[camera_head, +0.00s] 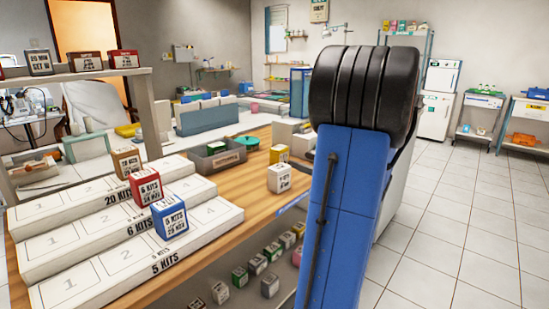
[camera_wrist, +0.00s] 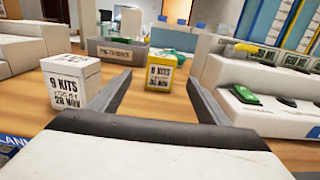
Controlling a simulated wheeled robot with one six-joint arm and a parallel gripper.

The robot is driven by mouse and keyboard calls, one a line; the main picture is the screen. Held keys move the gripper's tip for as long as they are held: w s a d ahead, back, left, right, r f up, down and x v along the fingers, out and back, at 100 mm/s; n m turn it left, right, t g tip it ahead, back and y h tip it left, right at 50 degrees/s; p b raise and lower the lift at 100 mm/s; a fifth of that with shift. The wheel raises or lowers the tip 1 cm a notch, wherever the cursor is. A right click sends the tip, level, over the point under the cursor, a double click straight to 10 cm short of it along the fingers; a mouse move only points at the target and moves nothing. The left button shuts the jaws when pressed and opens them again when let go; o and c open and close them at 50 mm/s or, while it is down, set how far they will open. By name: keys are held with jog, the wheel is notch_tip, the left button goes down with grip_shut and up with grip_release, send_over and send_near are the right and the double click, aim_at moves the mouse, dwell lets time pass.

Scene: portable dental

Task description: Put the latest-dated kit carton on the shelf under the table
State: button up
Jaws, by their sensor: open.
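My gripper (camera_wrist: 160,76) is open and empty, low over the wooden table (camera_head: 238,200). A yellow carton (camera_wrist: 159,73), marked 8 KITS, stands ahead between the finger lines, apart from them. A white carton (camera_wrist: 75,88), marked 9 KITS with a date like 28 NOV, stands left of the left finger. Both show in the head view, yellow (camera_head: 279,153) behind white (camera_head: 279,179). A brown carton (camera_head: 126,162), a red one (camera_head: 146,188) and a blue one (camera_head: 170,219) stand on white steps. Most dates are too small to read surely. My arm hides the gripper in the head view.
Several small cartons (camera_head: 240,277) sit low under the table. Three cartons stand on a raised shelf (camera_head: 75,74) at left. A grey bin (camera_wrist: 117,52) stands behind the yellow carton. A white block with green items (camera_wrist: 245,96) is right of the gripper. Tiled floor is clear at right.

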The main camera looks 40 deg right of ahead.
aim_at(283, 154)
jog(key=w, duration=1)
jog(key=shift+a, duration=0.4)
jog(key=shift+w, duration=3.05)
jog(key=c, duration=1.2)
jog(key=shift+r, duration=0.1)
jog(key=shift+c, duration=0.2)
